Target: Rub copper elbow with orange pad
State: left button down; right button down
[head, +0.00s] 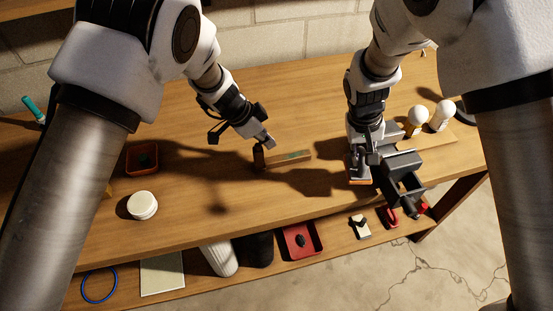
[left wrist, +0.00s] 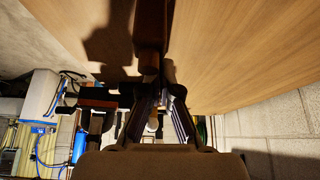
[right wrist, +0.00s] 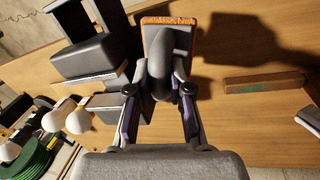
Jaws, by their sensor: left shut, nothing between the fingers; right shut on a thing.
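The orange pad (head: 358,181) is the face of a block with a grey handle. My right gripper (head: 364,160) is shut on the handle, just left of the grey vise (head: 403,165). The right wrist view shows the pad's orange edge (right wrist: 168,20) beyond the grey handle (right wrist: 170,48). My left gripper (head: 271,143) is shut and empty at the left end of a wooden bar (head: 290,158). A small dark brown upright piece (head: 258,156) there may be the copper elbow; I cannot tell for sure. The left wrist view is dark around the fingertips (left wrist: 158,88).
A red tray (head: 142,159) and a round white tub (head: 142,205) are on the left of the bench. Bulb-topped items (head: 418,115) stand at the right behind the vise. A lower shelf holds another red tray (head: 301,241). The bench between the arms is mostly clear.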

pick_arm(q)
jog(key=shift+f+b, duration=0.7)
jog(key=shift+b, duration=0.15)
pick_arm(e)
jog(key=shift+f, duration=0.9)
